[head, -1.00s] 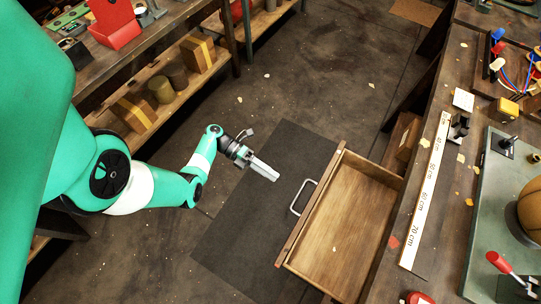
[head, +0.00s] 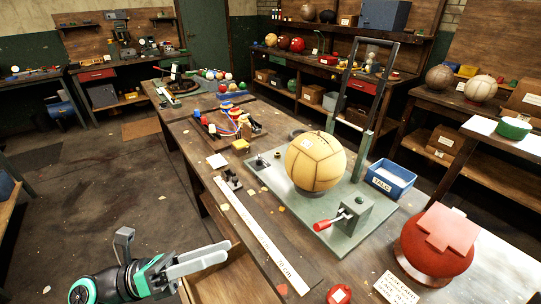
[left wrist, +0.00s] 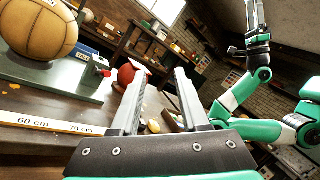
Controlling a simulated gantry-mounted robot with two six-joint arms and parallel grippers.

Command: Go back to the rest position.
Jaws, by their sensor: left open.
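My left gripper (head: 195,262) is at the lower left of the head view, beside the front of the workbench and over the open wooden drawer (head: 240,285). Its two grey fingers are apart with nothing between them; the left wrist view shows the same empty gap (left wrist: 160,75). In that view my right arm (left wrist: 258,78) rises at the right, green and white, its dark gripper end (left wrist: 257,18) pointing up. I cannot tell whether that gripper is open. The head view does not show the right arm.
A tan leather ball (head: 316,161) sits on a green metal plate (head: 275,184) with a red-handled clamp (head: 345,219). A white ruler (head: 262,238) lies along the bench edge. A blue talc box (head: 390,181) and a red ball-like object (head: 436,245) stand right. Floor at left is clear.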

